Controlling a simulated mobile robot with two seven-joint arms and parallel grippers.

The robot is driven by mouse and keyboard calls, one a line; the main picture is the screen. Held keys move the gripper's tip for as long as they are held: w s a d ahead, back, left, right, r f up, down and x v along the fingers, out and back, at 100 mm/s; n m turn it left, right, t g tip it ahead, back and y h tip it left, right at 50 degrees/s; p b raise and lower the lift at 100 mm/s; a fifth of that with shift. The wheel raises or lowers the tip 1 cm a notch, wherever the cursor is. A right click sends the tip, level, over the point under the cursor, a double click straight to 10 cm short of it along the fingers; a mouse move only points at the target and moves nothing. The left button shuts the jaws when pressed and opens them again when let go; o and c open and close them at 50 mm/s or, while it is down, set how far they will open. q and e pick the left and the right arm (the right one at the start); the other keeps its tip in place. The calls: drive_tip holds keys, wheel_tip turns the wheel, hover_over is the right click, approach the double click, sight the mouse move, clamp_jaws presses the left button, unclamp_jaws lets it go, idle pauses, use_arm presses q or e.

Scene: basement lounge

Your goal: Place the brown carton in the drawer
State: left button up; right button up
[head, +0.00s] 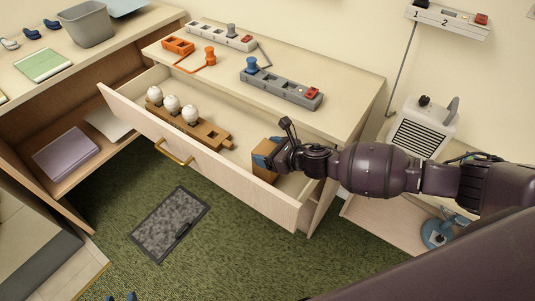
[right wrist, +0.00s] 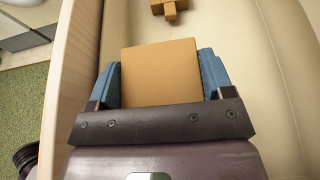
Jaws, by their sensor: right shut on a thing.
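The brown carton (head: 264,158) is between the blue fingers of my right gripper (head: 268,160), at the right end of the open drawer (head: 213,182). In the right wrist view the carton (right wrist: 160,72) fills the space between the two blue fingers of the gripper (right wrist: 159,80), with the drawer floor (right wrist: 199,20) beyond it. The carton is inside the outline of the drawer; I cannot tell whether its underside touches the floor. My left gripper is not clearly in view; only small dark blue tips show at the bottom edge of the head view.
A wooden holder (head: 210,132) with three white bulbs lies in the drawer left of the carton. Power strips (head: 281,90) and orange plug pieces (head: 178,46) lie on the top above. A grey bin (head: 89,24) stands at the upper left. Drawer floor between holder and carton is clear.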

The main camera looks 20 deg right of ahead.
drive_tip(key=shift+f, duration=0.8)
drive_tip(key=o, duration=1.2)
drive_tip(key=p+v, duration=0.1)
drive_tip(key=v, duration=1.1)
drive_tip(key=shift+r, duration=0.2)
